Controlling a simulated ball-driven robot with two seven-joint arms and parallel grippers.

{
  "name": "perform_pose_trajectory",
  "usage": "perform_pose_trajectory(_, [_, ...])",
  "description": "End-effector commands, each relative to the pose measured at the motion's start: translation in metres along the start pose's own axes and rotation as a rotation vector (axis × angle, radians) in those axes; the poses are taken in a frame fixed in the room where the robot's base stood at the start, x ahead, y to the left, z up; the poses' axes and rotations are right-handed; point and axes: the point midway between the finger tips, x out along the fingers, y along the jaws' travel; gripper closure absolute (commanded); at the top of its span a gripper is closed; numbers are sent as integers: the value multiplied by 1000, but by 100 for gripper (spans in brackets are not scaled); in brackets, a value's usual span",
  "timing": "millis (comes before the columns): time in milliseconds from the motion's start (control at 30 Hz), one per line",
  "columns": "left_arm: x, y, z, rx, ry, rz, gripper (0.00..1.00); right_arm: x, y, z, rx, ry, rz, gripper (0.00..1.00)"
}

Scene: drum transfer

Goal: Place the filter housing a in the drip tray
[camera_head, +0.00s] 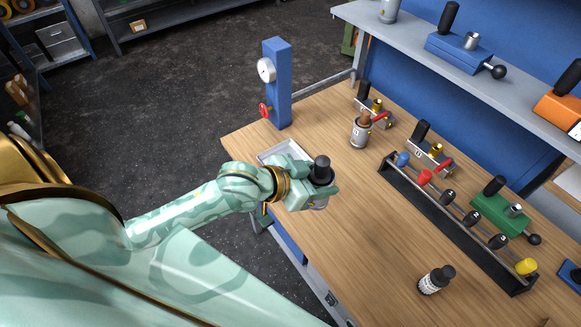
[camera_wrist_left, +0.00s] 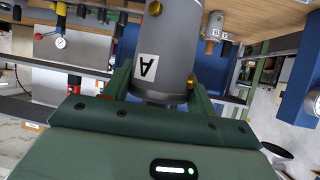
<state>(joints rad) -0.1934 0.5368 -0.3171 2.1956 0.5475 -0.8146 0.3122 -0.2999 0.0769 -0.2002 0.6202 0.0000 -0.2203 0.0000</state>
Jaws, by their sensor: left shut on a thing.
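Filter housing a is a grey cylinder with brass fittings and a white label reading A, seen large in the left wrist view (camera_wrist_left: 170,40). In the head view its black top (camera_head: 321,163) shows above my left gripper (camera_head: 318,182), with a bit of pale body below. My left gripper is shut around the housing, which looks roughly upright in the head view. The drip tray (camera_head: 268,155) is a shallow silver tray on the wooden bench, just left of and behind the gripper, partly hidden by it. I cannot tell the housing's height over the bench. My right gripper is not in view.
A blue post with gauge and red knob (camera_head: 277,85) stands behind the tray. A second grey housing (camera_head: 361,132), valve blocks (camera_head: 432,150) and a black rack (camera_head: 455,225) lie to the right. The bench middle is clear.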

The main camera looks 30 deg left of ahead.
Motion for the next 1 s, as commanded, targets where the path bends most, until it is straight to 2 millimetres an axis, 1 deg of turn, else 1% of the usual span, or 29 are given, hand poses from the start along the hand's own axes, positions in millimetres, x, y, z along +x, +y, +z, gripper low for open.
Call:
perform_pose_trajectory(33, [0, -12, 1, -33, 1, -48, 80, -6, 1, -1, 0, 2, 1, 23])
perform_pose_trajectory(100, [2, -31, 9, -67, 0, -114, 80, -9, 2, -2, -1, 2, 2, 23])
perform_pose_trajectory(200, [3, -52, 22, -97, 0, -180, 80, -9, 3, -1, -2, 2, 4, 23])
perform_pose_trajectory(300, [3, -66, 32, -110, 1, -212, 80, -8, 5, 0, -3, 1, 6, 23])
perform_pose_trajectory(367, [3, -71, 36, -113, 2, -220, 80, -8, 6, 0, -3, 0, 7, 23])
perform_pose_trajectory(467, [10, -79, 42, -115, 4, -226, 80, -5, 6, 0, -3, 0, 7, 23])
perform_pose_trajectory(567, [22, -94, 44, -114, 7, -229, 80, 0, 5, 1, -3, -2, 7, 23])
perform_pose_trajectory(833, [68, -147, 53, -113, 6, -229, 80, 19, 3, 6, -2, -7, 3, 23])
perform_pose_trajectory(1000, [96, -168, 76, -115, 4, -227, 80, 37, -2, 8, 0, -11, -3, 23])
